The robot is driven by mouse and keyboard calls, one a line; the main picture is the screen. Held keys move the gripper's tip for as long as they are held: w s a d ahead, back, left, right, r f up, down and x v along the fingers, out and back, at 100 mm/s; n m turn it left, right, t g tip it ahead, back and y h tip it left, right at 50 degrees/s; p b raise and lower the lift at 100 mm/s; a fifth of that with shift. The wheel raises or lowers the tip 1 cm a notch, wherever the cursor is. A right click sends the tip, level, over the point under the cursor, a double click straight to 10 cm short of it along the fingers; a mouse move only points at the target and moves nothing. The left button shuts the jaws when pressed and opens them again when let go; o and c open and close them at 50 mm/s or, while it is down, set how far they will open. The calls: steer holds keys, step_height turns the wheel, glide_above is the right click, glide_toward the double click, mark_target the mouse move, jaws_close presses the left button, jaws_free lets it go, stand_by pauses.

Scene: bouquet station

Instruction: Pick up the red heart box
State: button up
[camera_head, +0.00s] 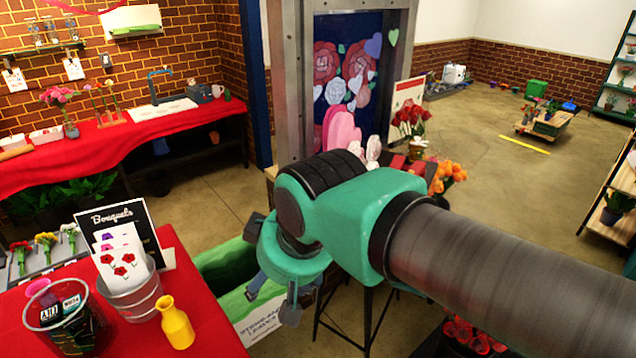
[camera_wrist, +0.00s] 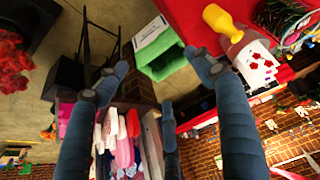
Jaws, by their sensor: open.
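I cannot make out a heart-shaped red box for certain. In the head view, small red box-like shapes (camera_head: 397,162) show on a stand behind my arm, partly hidden by it; their shape is unclear. My gripper (camera_head: 272,292) hangs over the floor, right of the red-clothed front table (camera_head: 190,255). In the wrist view my gripper (camera_wrist: 155,80) has its dark fingers spread, with nothing between them.
A yellow vase (camera_head: 175,322) and a clear bucket with cards (camera_head: 130,295) stand on the front table. A green-lined box (camera_head: 235,290) is on the floor by my gripper. Red flowers (camera_head: 411,118) and orange flowers (camera_head: 447,174) are beyond my arm. Open floor lies at the back right.

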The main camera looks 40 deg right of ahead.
steer(key=w+d+r+n+g+p, duration=0.1)
steer(key=w+d+r+n+p, duration=0.3)
steer(key=w, duration=0.4)
steer(key=w+d+r+n+g+p, duration=0.1)
steer(key=w+d+r+n+p, duration=0.25)
steer(key=w+d, duration=0.35)
steer(key=w+d+r+n+g+p, duration=0.1)
steer(key=w+d+r+n+p, duration=0.3)
steer(key=w, duration=0.6)
steer(key=w+d+f+n+p, duration=0.3)
steer(key=w+d, duration=0.2)
steer(key=d, duration=0.3)
steer(key=w+d+f+n+g+p, duration=0.1)
steer(key=w+d+f+n+p, duration=0.2)
steer(key=d, duration=0.6)
steer(key=w+d+f+n+g+p, duration=0.1)
steer(key=w+d+f+n+p, duration=0.2)
steer(key=w+d+p, duration=0.2)
steer(key=w+d, duration=0.2)
steer(key=d, duration=0.2)
steer(key=shift+w+f+n, duration=0.25)
steer(key=shift+f+n, duration=0.1)
steer(key=shift+f, duration=0.05)
steer(key=shift+f+p, duration=0.6)
steer(key=shift+f, duration=3.7)
